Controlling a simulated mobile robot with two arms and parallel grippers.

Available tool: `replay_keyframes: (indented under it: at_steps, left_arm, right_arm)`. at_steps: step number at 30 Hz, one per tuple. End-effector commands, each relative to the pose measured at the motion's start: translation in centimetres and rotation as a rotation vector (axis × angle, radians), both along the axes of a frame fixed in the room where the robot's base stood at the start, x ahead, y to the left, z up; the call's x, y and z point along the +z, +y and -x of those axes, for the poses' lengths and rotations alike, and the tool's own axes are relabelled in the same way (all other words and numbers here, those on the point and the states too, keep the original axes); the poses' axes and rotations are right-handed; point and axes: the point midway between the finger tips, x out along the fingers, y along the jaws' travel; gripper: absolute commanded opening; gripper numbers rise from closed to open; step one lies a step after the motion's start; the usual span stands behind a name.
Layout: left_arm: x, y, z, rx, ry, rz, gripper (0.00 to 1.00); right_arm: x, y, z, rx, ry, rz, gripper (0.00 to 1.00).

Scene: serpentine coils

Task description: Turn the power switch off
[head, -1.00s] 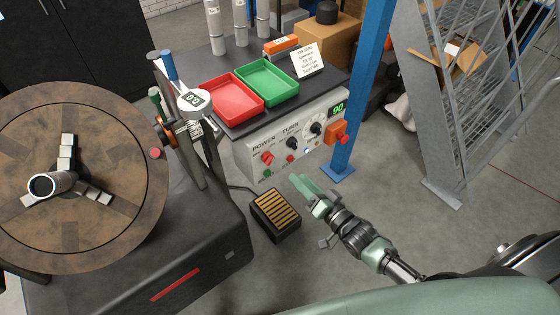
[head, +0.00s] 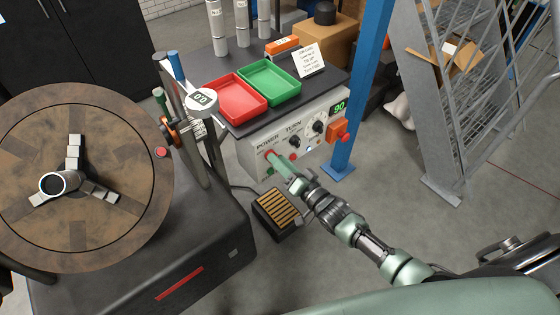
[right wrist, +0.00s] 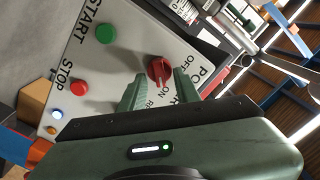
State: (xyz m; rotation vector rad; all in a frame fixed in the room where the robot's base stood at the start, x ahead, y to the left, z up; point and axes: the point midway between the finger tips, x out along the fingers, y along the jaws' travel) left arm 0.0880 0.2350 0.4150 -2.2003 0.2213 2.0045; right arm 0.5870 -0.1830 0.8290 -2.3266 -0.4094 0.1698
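The red power switch (right wrist: 159,70) is a round knob on the light grey control panel (right wrist: 125,60), with POWER, OFF and ON lettering around it. In the head view the switch (head: 269,153) is partly hidden by my right gripper (head: 280,164), which reaches the panel's left part. In the right wrist view my right gripper (right wrist: 160,80) is open, its two green fingers apart, one on each side of the knob's lower part. I see a gap between each finger and the knob, and cannot tell how deep the fingertips reach. My left gripper is not in view.
A green button (right wrist: 105,33) and a red button (right wrist: 79,88) sit beside the switch, near START and STOP lettering. An orange box with a red button (head: 339,134) is at the panel's right end. A foot pedal (head: 277,210) is below, and a blue post (head: 361,90) stands to the right.

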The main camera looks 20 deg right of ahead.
Motion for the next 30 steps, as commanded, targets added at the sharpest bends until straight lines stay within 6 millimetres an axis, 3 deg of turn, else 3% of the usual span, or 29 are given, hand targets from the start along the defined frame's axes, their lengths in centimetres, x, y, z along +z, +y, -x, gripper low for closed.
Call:
replay_keyframes:
  at_steps: [1,3,17,30]
  left_arm:
    - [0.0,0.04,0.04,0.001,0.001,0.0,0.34]
    - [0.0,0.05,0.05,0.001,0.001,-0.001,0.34]
    - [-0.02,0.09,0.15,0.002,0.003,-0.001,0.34]
    - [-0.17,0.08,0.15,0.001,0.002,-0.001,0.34]
  right_arm:
    - [-0.01,0.0,0.02,0.0,0.0,0.0,0.17]
    - [-0.01,-0.01,0.02,0.0,0.0,0.0,0.0]
    - [-0.03,0.01,0.06,-0.001,-0.019,0.054,0.0]
    - [0.06,0.2,0.11,-0.001,-0.137,0.378,0.0]
